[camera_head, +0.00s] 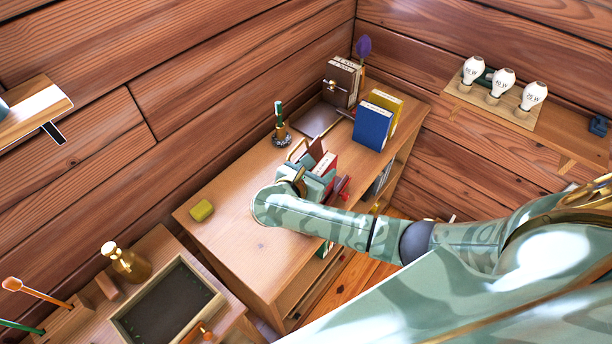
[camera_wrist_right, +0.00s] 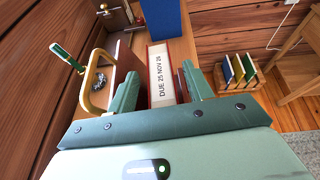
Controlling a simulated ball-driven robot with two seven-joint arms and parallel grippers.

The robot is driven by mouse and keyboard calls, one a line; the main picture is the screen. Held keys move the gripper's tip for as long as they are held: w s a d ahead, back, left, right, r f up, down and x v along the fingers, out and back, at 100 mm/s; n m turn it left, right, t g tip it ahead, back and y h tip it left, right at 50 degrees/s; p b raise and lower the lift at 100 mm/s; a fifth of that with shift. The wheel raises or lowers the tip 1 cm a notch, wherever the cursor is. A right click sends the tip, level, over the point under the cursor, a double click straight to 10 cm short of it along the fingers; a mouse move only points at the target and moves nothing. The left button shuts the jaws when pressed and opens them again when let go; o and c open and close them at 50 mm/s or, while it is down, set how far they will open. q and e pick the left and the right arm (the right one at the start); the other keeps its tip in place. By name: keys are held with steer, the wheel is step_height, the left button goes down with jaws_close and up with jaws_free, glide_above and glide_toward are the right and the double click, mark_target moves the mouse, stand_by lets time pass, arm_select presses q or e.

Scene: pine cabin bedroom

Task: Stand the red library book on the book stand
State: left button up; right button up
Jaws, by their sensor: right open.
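The red library book (camera_head: 327,163) stands on the cabinet top. In the right wrist view the book (camera_wrist_right: 161,72) shows a pale edge printed "DUE 25 NOV 25", with red cover along its side. My right gripper (camera_head: 317,181) is at the book. In the wrist view my right gripper (camera_wrist_right: 160,88) is open, with one finger on each side of the book's edge; I cannot tell whether they touch it. My left gripper is out of view.
A blue book (camera_head: 373,126) and a yellow book (camera_head: 386,106) stand right of the panel, brown books (camera_head: 341,80) behind it. A pen holder (camera_head: 281,137) is to its left. A brass loop (camera_wrist_right: 92,82) is close to my left finger. The cabinet top is clear around a yellow block (camera_head: 201,210).

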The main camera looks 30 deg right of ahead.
steer(key=p+v, duration=0.1)
steer(key=v, duration=0.9)
